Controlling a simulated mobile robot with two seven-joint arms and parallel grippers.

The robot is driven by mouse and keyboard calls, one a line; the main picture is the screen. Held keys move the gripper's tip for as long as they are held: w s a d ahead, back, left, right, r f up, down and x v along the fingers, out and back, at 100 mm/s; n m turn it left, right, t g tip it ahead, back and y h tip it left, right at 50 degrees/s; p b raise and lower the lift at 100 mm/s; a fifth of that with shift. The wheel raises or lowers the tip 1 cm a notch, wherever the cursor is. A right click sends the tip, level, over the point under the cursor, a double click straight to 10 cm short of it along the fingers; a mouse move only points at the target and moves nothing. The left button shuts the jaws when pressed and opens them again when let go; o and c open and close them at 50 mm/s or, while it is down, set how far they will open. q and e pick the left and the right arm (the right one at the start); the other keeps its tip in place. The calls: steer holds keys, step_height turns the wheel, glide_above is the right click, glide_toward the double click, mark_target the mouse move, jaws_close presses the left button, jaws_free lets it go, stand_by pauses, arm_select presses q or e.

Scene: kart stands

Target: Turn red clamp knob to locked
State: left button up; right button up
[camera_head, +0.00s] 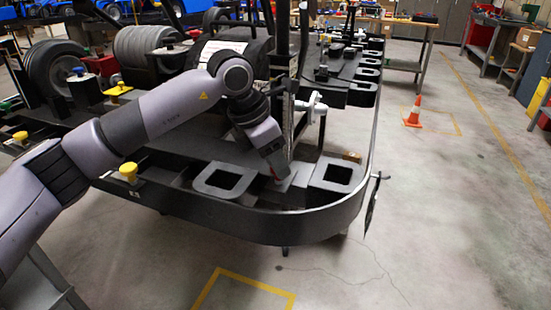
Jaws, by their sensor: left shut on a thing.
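My left arm reaches in from the left across the black kart stand (230,217). Its gripper (277,174) points down at the front corner of the stand, between two raised square frames. The left gripper is shut on the red clamp knob (277,181). My right gripper is not in view.
Yellow knobs (129,171) sit along the stand's left side. A black upright post with a white fitting (312,107) rises just behind the gripper. An orange cone (414,113) stands on open floor to the right.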

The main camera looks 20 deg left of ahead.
arm_select(q)
steer(key=o, duration=1)
steer(key=shift+r, duration=0.1)
steer(key=v, duration=0.7)
steer(key=shift+a, duration=0.1)
